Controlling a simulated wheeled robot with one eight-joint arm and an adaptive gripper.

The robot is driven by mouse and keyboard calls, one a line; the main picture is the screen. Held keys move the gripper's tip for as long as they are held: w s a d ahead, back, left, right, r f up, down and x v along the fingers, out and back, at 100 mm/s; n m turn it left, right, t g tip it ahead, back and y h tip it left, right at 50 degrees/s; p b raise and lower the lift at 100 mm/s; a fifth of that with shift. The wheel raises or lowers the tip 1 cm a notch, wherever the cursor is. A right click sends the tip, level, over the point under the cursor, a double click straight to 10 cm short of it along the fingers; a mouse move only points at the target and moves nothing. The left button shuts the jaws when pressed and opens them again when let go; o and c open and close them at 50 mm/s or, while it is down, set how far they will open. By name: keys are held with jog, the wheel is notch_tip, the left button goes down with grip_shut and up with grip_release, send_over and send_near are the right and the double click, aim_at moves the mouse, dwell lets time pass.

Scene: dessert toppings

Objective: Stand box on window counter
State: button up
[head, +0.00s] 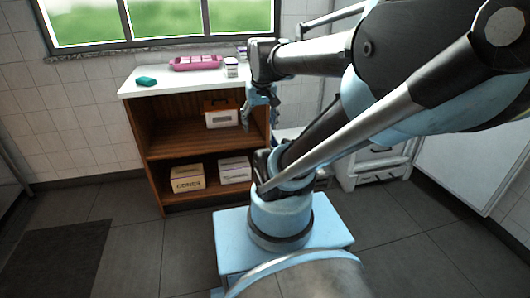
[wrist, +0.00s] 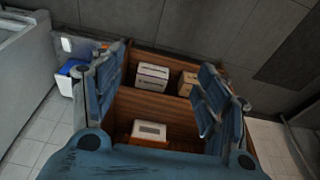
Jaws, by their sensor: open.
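The window counter (head: 185,84) is the white top of a wooden shelf unit below the window. A white box (head: 222,118) with an orange-brown part behind it stands on the upper shelf; the wrist view shows a box (wrist: 148,130) low between my fingers. On the lower shelf stand a tan box (head: 187,178) with dark lettering and a white box (head: 234,170); which one the task means is not clear. My gripper (head: 261,112) is open and empty in front of the unit's right side, fingers pointing down, apart from the boxes.
The counter bears a teal item (head: 146,82), a pink tray (head: 195,63) and a small white jar (head: 231,67) near its right end. A white cabinet (head: 375,168) stands at the right. A dark mat (head: 55,258) lies on the floor at left.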

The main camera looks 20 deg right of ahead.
jog(key=s+f, duration=0.7)
jog(key=shift+s+f, duration=0.2)
jog(key=shift+s, duration=0.05)
jog(key=shift+d, duration=0.1)
jog(key=shift+w+f, duration=0.2)
jog(key=shift+w, duration=0.3)
dwell(0.5)
